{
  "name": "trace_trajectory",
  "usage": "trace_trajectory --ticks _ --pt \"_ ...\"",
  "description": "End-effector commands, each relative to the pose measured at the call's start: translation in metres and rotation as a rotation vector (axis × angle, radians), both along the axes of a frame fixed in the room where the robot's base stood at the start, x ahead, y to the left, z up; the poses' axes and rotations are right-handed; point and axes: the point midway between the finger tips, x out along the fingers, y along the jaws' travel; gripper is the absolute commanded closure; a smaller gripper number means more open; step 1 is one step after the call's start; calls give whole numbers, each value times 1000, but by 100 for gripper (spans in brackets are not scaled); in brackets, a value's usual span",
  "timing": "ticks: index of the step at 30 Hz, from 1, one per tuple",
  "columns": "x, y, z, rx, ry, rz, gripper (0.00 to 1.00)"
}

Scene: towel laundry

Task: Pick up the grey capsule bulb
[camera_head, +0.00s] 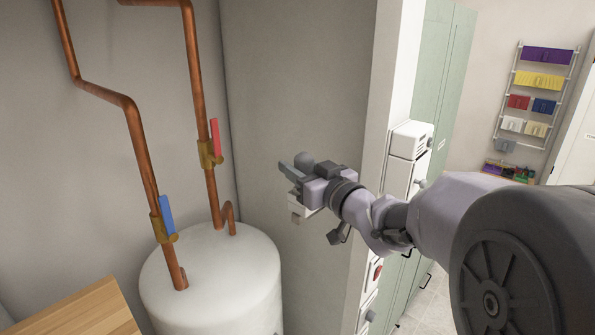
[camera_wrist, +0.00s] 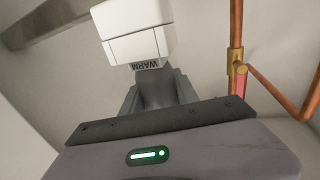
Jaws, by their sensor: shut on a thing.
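The grey capsule bulb (camera_head: 304,161) shows as a rounded grey top at the end of my gripper (camera_head: 298,171) in the head view. In the wrist view a dark grey body (camera_wrist: 158,88), which I take to be the bulb, sits between the two fingers of my gripper (camera_wrist: 157,96). The fingers are shut on it. Its lower part is hidden behind the gripper's dark front edge. A white block (camera_wrist: 135,30) marked WARM, its letters upside down, shows just past the bulb. I cannot tell whether the two touch.
A white tank (camera_head: 215,275) with copper pipes (camera_head: 140,150) stands at left. The pipes carry a red-handled valve (camera_head: 215,135) and a blue-handled valve (camera_head: 166,215). A wooden surface (camera_head: 85,310) is at lower left. White wall units (camera_head: 409,140) and a towel rack (camera_head: 535,95) are at right.

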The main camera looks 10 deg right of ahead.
Motion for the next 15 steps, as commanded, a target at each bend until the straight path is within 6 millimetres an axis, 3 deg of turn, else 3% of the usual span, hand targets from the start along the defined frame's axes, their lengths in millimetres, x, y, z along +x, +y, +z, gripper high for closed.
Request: trace_trajectory --ticks 7,15 --pt "0 0 35 -2 -6 0 100" --pt "-62 -28 39 0 -5 -6 100"
